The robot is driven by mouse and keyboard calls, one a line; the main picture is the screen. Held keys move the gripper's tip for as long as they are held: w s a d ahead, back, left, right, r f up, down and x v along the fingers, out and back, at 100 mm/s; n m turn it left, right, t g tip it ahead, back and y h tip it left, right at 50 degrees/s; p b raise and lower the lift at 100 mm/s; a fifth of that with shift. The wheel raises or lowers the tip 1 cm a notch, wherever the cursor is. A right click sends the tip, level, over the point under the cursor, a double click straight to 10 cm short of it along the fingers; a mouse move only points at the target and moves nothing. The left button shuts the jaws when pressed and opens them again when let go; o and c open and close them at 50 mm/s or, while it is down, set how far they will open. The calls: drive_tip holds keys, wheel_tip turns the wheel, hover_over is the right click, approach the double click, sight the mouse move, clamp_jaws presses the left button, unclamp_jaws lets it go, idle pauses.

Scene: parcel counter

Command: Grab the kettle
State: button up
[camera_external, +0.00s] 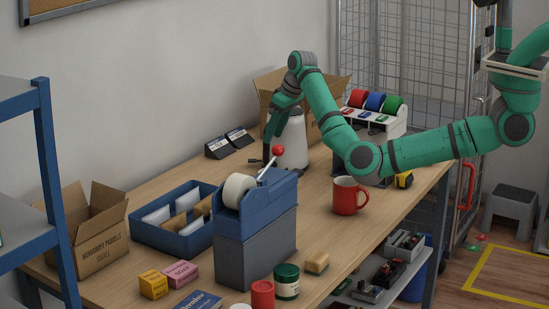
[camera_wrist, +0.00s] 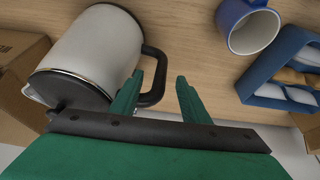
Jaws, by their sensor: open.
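The kettle (camera_external: 293,146) is white with a dark base and stands on the wooden counter, partly behind my forearm and a blue tape dispenser. In the wrist view the kettle (camera_wrist: 98,48) fills the upper left, with its black handle (camera_wrist: 160,62) facing my gripper. My gripper (camera_wrist: 159,84) is open. In that view the vertical bar of the handle appears between the two green fingers, the left finger overlapping the handle's opening. No grip on it shows. In the external view my gripper (camera_external: 267,158) is low beside the kettle's left side, its tips partly hidden.
A blue mug (camera_wrist: 250,30) and a blue tray (camera_wrist: 252,84) lie right in the wrist view. A cardboard box (camera_external: 262,90) stands behind the kettle. The tape dispenser (camera_external: 256,240) with a red-knobbed lever and a red mug (camera_external: 346,198) stand nearer the camera.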

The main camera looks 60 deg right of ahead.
sight(266, 157)
drive_tip(key=shift+x, duration=3.95)
drive_tip(key=shift+a, duration=0.15)
drive_tip(key=shift+c, duration=0.4)
drive_tip(key=c, duration=1)
drive_tip(key=shift+r, duration=0.15)
